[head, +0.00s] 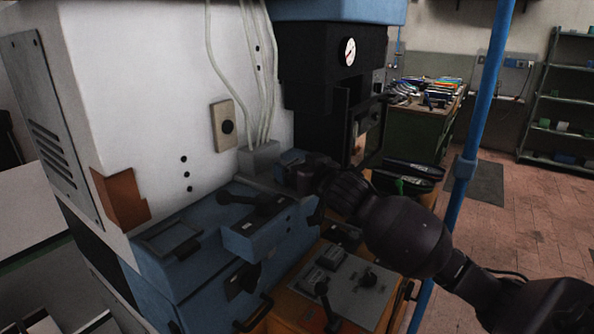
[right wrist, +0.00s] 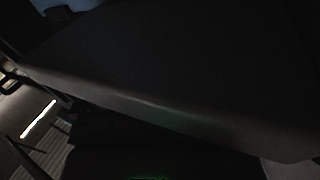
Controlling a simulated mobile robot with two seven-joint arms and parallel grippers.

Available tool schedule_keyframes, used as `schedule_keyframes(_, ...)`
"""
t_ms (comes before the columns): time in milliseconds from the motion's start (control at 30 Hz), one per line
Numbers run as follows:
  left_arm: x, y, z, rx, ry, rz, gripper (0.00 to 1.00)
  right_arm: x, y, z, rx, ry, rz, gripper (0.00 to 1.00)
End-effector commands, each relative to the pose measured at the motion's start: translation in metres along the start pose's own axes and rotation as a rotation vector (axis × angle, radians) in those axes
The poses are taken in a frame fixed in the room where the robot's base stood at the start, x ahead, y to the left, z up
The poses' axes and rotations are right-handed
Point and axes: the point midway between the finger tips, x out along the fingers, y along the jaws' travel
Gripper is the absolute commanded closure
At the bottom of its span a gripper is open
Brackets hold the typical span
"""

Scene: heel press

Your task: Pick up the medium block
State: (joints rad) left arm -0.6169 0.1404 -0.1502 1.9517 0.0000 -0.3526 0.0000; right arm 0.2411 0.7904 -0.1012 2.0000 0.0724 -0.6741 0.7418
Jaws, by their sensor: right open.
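I cannot make out the medium block in either view. My right arm reaches in from the lower right of the head view. Its right gripper (head: 308,178) is in front of the dark press opening, close to the blue machine body; its fingertips are small and dark there. The jaws are open, and nothing can be seen held between them. The right wrist view is very dark: a large dark surface (right wrist: 180,60) with a rounded edge fills most of it. My left gripper is not in view.
The press has a white cabinet (head: 150,100), a gauge (head: 349,51) and a control panel with levers (head: 340,285). Dark shapes with a green part (head: 400,186) lie beside my right arm. A blue pole (head: 475,140) stands to the right. Open tiled floor (head: 530,240) lies beyond it.

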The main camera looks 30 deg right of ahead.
Motion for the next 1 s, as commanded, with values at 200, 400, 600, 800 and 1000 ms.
schedule_keyframes(200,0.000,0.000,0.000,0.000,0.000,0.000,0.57,0.000,0.000,0.000,0.000,0.000,0.000,0.18)
schedule_keyframes(400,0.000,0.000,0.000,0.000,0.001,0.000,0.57,0.000,0.000,-0.001,0.000,0.002,0.000,0.45)
schedule_keyframes(600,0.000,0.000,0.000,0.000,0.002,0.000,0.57,0.000,0.000,-0.001,0.000,0.002,0.000,0.45)
schedule_keyframes(800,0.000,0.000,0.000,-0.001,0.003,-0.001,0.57,-0.001,0.000,-0.016,0.000,0.006,0.000,0.46)
schedule_keyframes(1000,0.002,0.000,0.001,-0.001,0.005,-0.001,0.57,-0.003,0.000,-0.057,-0.002,0.009,-0.001,0.46)
